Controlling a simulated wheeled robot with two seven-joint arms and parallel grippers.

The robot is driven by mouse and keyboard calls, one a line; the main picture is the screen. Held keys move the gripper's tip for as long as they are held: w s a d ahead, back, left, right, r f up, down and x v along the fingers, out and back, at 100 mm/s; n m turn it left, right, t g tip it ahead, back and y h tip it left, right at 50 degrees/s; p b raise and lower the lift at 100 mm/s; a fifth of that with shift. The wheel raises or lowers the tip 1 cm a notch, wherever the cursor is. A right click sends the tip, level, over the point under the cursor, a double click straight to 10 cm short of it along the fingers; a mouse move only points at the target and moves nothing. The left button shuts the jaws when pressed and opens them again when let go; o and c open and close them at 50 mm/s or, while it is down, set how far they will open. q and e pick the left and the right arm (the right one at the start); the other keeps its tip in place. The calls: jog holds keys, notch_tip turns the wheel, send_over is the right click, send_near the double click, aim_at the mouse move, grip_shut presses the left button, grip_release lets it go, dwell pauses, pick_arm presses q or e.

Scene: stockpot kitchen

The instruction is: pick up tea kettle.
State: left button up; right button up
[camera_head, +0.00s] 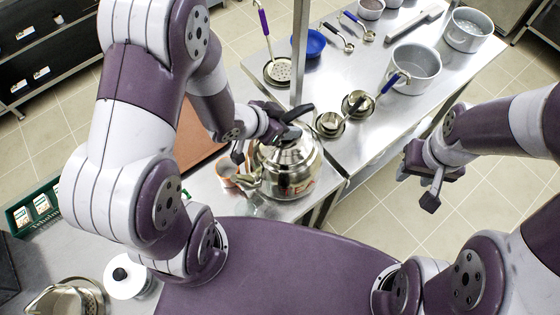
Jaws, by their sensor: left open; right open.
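My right gripper (432,186) is open and empty, over the floor to the right of the counter.
A copper-coloured mug (227,172) stands close left of the kettle. A grey pot (415,68), measuring cups (329,124), a blue bowl (313,44) and a skimmer (279,71) lie beyond on the steel table. A vertical post (298,55) rises behind the kettle.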

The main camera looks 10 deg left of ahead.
pick_arm(q)
jog(key=shift+d, duration=0.1)
grip_shut()
jog(key=shift+s+f, duration=0.1)
